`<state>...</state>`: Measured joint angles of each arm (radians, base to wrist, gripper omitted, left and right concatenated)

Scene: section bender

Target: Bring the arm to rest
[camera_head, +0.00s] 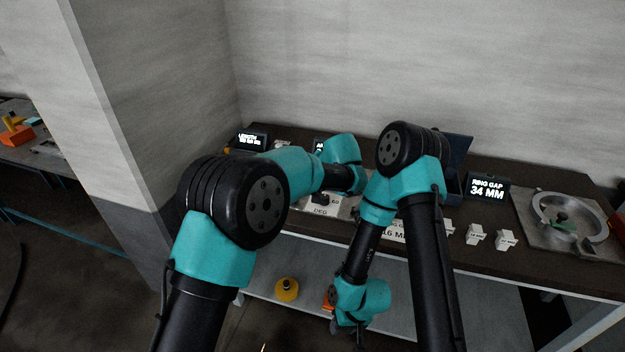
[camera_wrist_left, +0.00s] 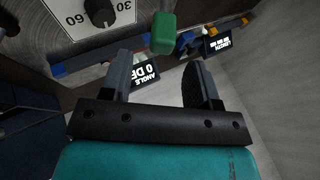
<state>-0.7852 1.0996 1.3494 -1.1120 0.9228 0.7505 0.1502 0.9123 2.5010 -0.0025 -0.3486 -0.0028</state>
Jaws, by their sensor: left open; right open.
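My right arm's teal and black forearm hangs down in front of the bench, with its gripper (camera_head: 361,336) low below the bench edge. The right gripper is small in the head view and no object shows between its fingers. My left arm reaches over the bench, and its gripper is hidden behind its own wrist in the head view. In the left wrist view the left gripper (camera_wrist_left: 160,78) has its two dark fingers spread apart and empty. A green-ended handle (camera_wrist_left: 163,34) and an angle display (camera_wrist_left: 146,75) appear beyond and between those fingers.
The dark bench (camera_head: 490,245) carries a ring gap display (camera_head: 487,188) reading 34 MM, a round ring fixture (camera_head: 569,217) and small white blocks (camera_head: 475,235). A yellow object (camera_head: 287,289) sits on the lower shelf. A dial plate (camera_wrist_left: 92,14) shows near the left gripper. A pillar stands left.

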